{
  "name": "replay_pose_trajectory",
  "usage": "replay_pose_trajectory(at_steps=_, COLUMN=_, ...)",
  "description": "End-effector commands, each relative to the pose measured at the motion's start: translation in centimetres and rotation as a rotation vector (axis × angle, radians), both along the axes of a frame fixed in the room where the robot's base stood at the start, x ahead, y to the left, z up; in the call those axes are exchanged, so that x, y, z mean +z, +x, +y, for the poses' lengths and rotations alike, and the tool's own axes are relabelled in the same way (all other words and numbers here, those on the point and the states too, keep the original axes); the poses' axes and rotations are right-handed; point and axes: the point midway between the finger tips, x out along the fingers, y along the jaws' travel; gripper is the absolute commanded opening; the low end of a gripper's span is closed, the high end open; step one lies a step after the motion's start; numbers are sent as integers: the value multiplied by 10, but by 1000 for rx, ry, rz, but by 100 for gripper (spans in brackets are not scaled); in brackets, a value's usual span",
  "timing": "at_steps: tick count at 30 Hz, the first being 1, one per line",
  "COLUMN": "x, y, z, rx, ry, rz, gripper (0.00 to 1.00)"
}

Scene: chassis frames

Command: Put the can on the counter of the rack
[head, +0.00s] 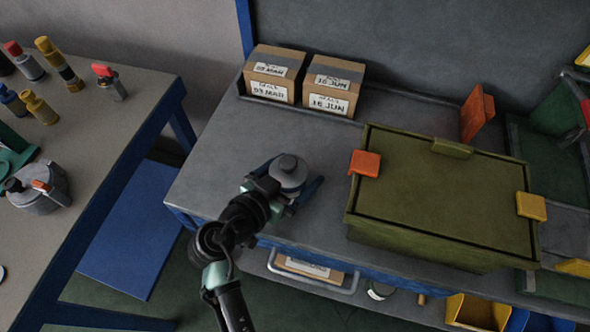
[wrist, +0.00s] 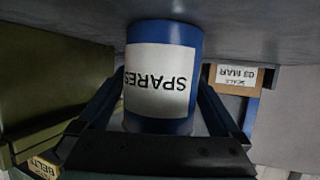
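The can (wrist: 163,80) is blue with a white label reading SPARES, which appears upside down in the wrist view. In the head view its grey lid with a knob (head: 288,170) shows above the left front part of the grey rack counter (head: 215,165). My gripper (head: 290,180) comes in from the front with one finger on each side of the can. In the wrist view both fingertips lie against the can's sides. The can is upright, its base at or very close to the counter; I cannot tell whether it touches.
A green lidded crate (head: 395,220) with orange and yellow tabs stands to the right. Two labelled cartons (head: 333,82) stand at the back. A table (head: 120,110) with bottles is at left, across a gap. Counter between the can and the cartons is clear.

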Motion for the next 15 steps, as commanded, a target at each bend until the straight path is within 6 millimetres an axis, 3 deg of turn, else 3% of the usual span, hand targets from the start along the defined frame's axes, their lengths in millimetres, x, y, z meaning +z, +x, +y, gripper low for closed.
replay_pose_trajectory(at_steps=7, x=5, y=-5, z=4, rx=3, ry=0, rz=-1, gripper=100)
replay_pose_trajectory(at_steps=15, x=26, y=-47, z=36, rx=5, ry=0, rz=-1, gripper=100)
